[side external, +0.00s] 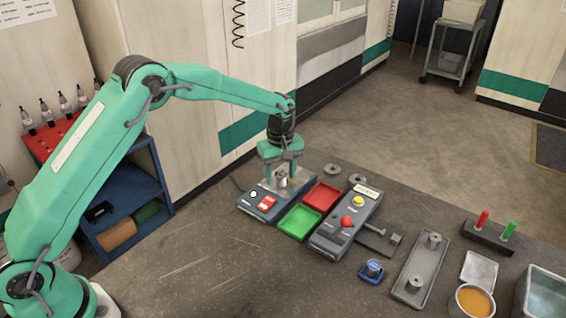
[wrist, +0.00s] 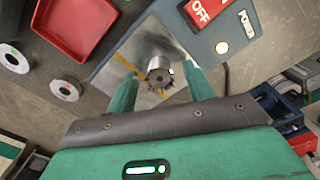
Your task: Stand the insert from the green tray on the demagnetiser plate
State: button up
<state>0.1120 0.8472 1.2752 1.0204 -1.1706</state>
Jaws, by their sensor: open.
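The insert (side external: 281,181) is a small grey metal cylinder standing upright on the metal plate of the demagnetiser (side external: 256,203). In the wrist view the insert (wrist: 158,66) shows a toothed end, and the bare plate (wrist: 152,36) is around it. My gripper (side external: 281,168) is over the plate, pointing down. In the wrist view its open fingers (wrist: 162,76) stand either side of the insert, with visible gaps. The green tray (side external: 300,222) is empty, in front of the red tray (side external: 323,196), which is also empty.
A grey control box (side external: 345,226) with red and yellow buttons stands right of the trays. Farther right are a metal bar with posts (side external: 417,272), a blue holder (side external: 371,271), an orange-filled bowl (side external: 472,302) and a rack with red and green pegs (side external: 488,236). The bench front left is clear.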

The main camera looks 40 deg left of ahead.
jog(key=shift+r, duration=3.7)
